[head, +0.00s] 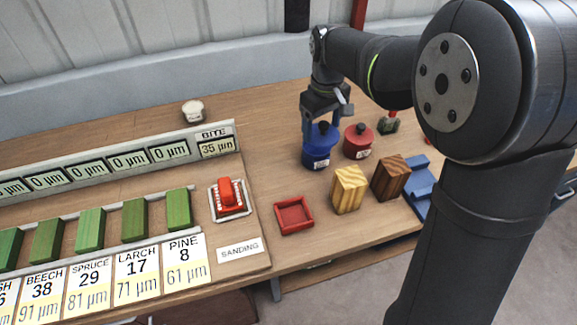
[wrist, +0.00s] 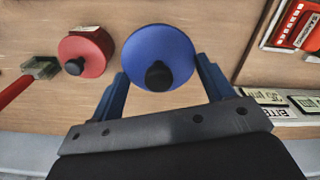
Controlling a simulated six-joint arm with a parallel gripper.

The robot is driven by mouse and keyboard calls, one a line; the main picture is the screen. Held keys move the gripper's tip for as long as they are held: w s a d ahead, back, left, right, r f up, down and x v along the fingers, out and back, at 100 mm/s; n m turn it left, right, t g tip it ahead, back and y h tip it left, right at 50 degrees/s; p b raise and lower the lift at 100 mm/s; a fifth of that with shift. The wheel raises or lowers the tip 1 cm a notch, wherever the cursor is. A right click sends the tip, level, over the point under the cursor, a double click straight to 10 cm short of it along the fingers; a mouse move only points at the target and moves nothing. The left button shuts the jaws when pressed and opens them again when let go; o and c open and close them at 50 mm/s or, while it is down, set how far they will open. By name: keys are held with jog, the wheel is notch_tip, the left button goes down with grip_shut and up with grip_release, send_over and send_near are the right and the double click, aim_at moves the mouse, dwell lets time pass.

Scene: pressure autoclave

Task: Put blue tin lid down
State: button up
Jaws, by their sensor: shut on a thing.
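A round blue tin (head: 315,157) stands on the wooden bench near the back. Its blue lid (head: 318,132) with a black knob is at the tin's top; I cannot tell whether it is fully seated or slightly above. My gripper (head: 323,122) comes down from above and is shut on the blue lid. In the wrist view the blue lid (wrist: 150,40) lies between my two fingers (wrist: 161,68), one on each side, with the knob facing the camera. The lid hides the tin there.
A red tin (head: 357,146) stands close to the right, with a red-handled brush (head: 388,124) behind it. Two striped wood blocks, light (head: 348,190) and dark (head: 390,178), stand in front. A red tray (head: 293,216) and a red switch (head: 229,198) are front left.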

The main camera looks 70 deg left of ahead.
jog(key=s+a+f, duration=0.2)
jog(key=s+f, duration=0.2)
jog(key=s, duration=0.6)
send_over(280, 173)
notch_tip(280, 173, down, 6)
jog(key=shift+r, duration=0.2)
jog(key=shift+f, duration=2.05)
jog(key=shift+f, duration=0.2)
jog(key=o, duration=0.9)
jog(key=shift+o, duration=0.2)
